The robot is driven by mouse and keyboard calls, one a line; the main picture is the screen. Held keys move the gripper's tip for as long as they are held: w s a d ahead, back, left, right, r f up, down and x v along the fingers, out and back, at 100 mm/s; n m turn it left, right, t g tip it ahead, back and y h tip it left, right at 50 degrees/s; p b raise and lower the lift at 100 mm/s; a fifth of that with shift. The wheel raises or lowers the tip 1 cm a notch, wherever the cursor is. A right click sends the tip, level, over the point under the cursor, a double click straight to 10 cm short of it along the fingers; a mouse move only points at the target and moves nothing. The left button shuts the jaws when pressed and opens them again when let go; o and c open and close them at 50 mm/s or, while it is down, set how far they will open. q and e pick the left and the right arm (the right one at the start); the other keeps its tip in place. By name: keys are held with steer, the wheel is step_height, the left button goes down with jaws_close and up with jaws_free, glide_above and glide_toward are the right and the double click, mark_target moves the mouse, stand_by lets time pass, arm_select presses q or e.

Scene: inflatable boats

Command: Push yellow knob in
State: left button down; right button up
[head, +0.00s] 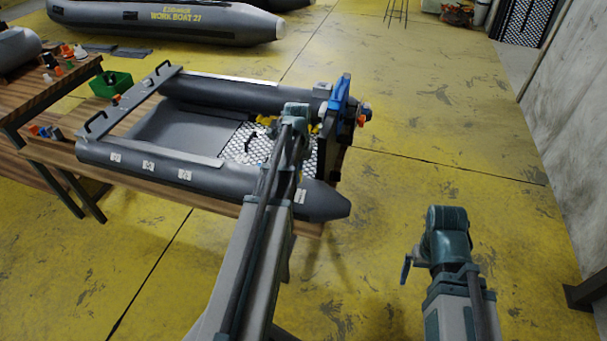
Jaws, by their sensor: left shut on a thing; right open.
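A small dark grey inflatable boat (218,180) lies on a wooden workbench with a blue transom part (340,100) at its right end. Small yellow pieces show on both sides of my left wrist, one to the left (263,119) and one to the right (316,128); I cannot tell which is the yellow knob. My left gripper (297,116) is over the boat's right end, near the transom. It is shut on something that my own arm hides. My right gripper (407,268) is open and empty, over the floor right of the bench.
An orange-red knob (362,120) sits on the transom's outer side. A white perforated floor panel (238,146) lies inside the boat. A green bin (110,84) and small parts stand at the left. A larger boat (170,22) lies behind. The yellow floor at right is clear.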

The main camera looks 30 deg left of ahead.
arm_select(q)
steer(key=shift+a, duration=0.3)
steer(key=c, duration=0.7)
jaws_free()
steer(key=shift+r, duration=0.15)
step_height(320, 180, up, 14)
steer(key=p, duration=1.3)
steer(key=shift+f+p, duration=0.25)
steer(key=shift+p, duration=0.15)
